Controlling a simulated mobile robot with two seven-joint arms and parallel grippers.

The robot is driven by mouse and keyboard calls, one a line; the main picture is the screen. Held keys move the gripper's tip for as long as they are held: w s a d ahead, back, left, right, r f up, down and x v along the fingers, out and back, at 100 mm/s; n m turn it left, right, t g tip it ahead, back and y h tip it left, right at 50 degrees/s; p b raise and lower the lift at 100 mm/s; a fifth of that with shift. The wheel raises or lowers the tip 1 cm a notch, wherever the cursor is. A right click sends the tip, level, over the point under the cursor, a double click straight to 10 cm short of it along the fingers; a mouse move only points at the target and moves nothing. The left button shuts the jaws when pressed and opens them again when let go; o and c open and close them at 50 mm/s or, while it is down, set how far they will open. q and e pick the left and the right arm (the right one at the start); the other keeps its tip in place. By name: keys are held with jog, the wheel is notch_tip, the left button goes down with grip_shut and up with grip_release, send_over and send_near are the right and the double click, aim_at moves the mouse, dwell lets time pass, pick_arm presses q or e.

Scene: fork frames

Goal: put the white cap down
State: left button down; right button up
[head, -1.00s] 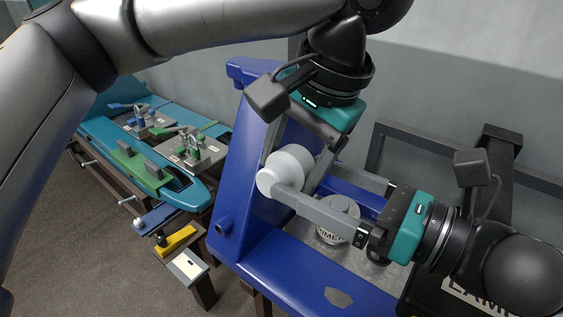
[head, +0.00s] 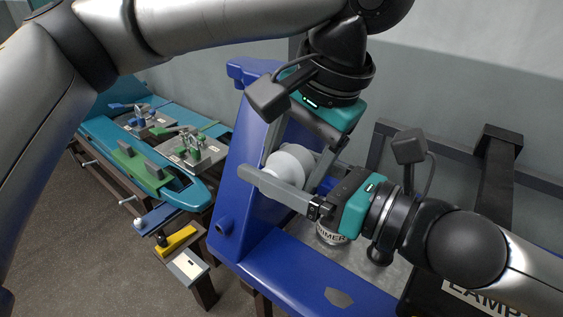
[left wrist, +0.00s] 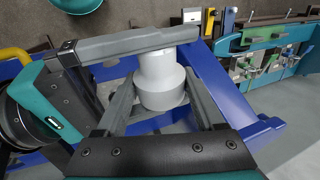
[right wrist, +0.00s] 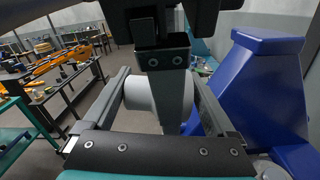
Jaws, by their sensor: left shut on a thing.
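The white cap (head: 290,158), a stepped cylinder, is held off the bench. My left gripper (head: 288,176) reaches down from the top and is shut on the cap; the left wrist view shows the cap (left wrist: 161,85) between its fingers. My right gripper (head: 280,163) comes in from the right with its fingers apart on either side of the cap. The right wrist view shows the cap (right wrist: 172,98) between them, partly hidden by my left gripper. One right finger crosses in front of the cap in the head view.
A tin lettered "IMER" (head: 331,237) stands below my right gripper, partly hidden. A blue frame (head: 235,185) rises beside the cap. A teal bench (head: 105,130) with clamps and a yellow block (head: 176,241) are at the left. A dark box (head: 470,290) is at the lower right.

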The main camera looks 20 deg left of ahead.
jog(key=shift+w+d, duration=0.1)
jog(key=shift+w, duration=0.1)
jog(key=c, duration=0.9)
pick_arm(q)
jog(key=shift+c, duration=1.8)
grip_release()
pick_arm(e)
jog(key=shift+c, duration=0.2)
pick_arm(q)
jog(key=o, duration=0.4)
jog(key=shift+c, duration=0.2)
pick_arm(e)
jog(key=shift+s, duration=0.1)
pick_arm(q)
jog(key=shift+r, duration=0.1)
